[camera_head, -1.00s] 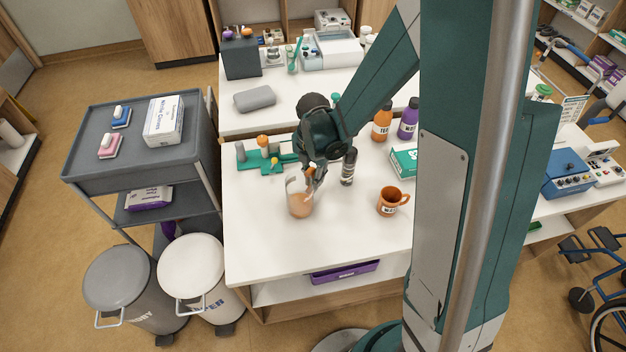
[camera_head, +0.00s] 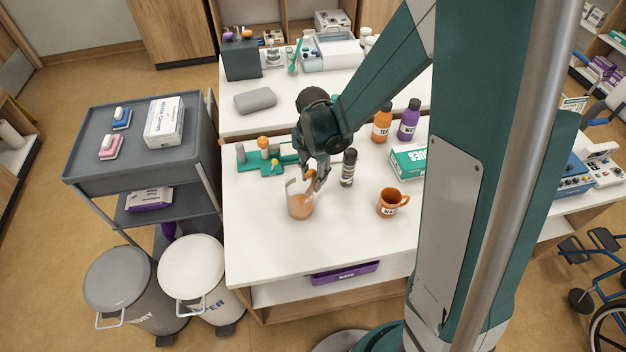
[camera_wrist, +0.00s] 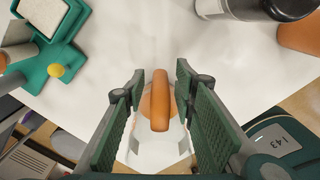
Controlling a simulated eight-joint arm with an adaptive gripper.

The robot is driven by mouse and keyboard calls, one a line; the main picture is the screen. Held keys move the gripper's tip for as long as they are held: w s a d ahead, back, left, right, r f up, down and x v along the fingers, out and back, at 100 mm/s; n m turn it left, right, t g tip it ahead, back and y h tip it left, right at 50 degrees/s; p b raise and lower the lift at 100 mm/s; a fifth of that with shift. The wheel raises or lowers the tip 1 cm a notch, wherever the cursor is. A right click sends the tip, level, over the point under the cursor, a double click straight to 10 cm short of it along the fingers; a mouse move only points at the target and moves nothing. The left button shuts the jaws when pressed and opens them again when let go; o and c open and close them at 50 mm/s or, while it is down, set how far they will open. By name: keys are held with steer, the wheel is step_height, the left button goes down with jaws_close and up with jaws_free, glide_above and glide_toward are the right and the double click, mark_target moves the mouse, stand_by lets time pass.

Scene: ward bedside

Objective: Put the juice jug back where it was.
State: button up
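The juice jug (camera_head: 300,204), clear with orange-brown juice in it, stands upright on the white table near its front left. My gripper (camera_head: 312,182) is low at the jug's upper right side. In the wrist view, the jug's orange handle (camera_wrist: 160,101) lies between the two green-padded fingers of my gripper (camera_wrist: 160,112), with a gap on both sides. The gripper is open. The jug's clear body (camera_wrist: 150,150) shows only in part behind the handle.
A green rack (camera_head: 250,165) is behind the jug to the left. The table front is clear.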

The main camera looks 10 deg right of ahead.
steer(key=shift+r+p, duration=0.5)
steer(key=shift+r, duration=4.45)
steer(key=shift+s+d+r+m, duration=0.25)
steer(key=shift+s+r+m, duration=0.05)
steer(key=shift+r+m, duration=0.35)
steer(key=s+d+r+m+t, duration=0.3)
steer(key=s+r+m, duration=0.5)
steer(key=m, duration=0.5)
steer(key=s+d+r+m+t, duration=0.4)
steer(key=s+r+m, duration=0.4)
steer(key=m, duration=0.4)
steer(key=shift+s+d+r+m, duration=0.3)
steer(key=shift+s+d, duration=0.25)
steer(key=shift+s, duration=0.25)
